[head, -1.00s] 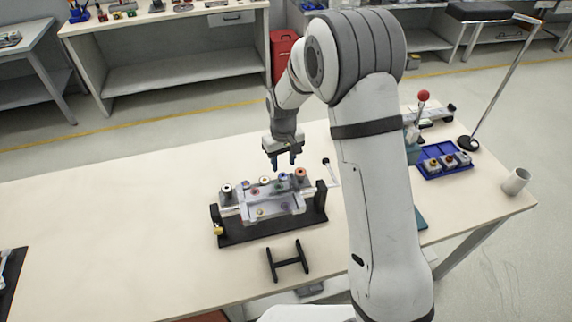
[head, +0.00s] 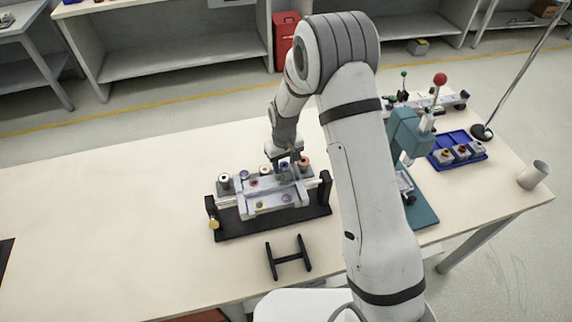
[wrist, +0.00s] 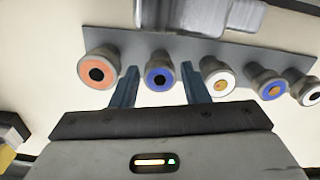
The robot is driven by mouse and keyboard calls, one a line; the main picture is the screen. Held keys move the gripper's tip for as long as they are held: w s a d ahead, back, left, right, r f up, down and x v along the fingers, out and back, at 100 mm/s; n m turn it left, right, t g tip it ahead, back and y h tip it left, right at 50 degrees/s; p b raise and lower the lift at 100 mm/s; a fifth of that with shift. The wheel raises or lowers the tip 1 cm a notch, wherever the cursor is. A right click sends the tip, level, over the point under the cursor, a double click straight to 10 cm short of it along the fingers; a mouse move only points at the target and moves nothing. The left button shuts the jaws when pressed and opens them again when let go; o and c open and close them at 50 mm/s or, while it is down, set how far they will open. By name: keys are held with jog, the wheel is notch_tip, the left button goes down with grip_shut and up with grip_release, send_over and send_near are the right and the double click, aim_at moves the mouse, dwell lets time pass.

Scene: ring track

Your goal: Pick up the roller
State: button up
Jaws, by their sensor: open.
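Several rollers with coloured ends stand in a row on a grey strip (wrist: 215,48) in the wrist view. The blue-ringed roller (wrist: 160,77) has a black centre and sits between the tips of my gripper (wrist: 160,86). The orange-ringed roller (wrist: 98,71) is left of it and a white-ringed roller (wrist: 219,75) is right of it. My gripper (head: 285,160) is open, its two blue fingers apart, over the right part of the row in the head view. The orange roller (head: 303,162) stands just right of it. Contact with the blue roller cannot be told.
The rollers stand behind a grey carriage (head: 262,202) on a black base (head: 240,229). A black H-shaped stand (head: 288,258) lies in front. To the right are a teal press (head: 408,135), a blue tray (head: 470,159) and a white cup (head: 533,175).

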jog(key=shift+f, duration=0.85)
jog(key=c, duration=0.8)
jog(key=shift+r, duration=0.1)
